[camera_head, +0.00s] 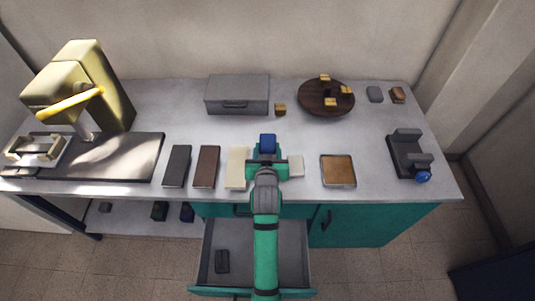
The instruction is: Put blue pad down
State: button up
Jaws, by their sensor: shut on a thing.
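A small blue pad (268,140) is at the front end of my gripper (267,151), above the middle of the grey worktop (220,133). My gripper is shut on it. The pad's near part is hidden by the gripper, and I cannot tell whether its underside touches the worktop.
A cream slab (237,168) and a whitish block (296,166) flank my gripper closely. A brown-topped square tray (338,171) and a vise-like device (409,155) stand to the right. A grey case (237,94) and round wooden stand (313,101) are behind. A drawer (291,252) is open below.

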jog(key=shift+w+f, duration=0.85)
jog(key=shift+f, duration=1.7)
jog(key=shift+f, duration=0.1)
jog(key=o, duration=1)
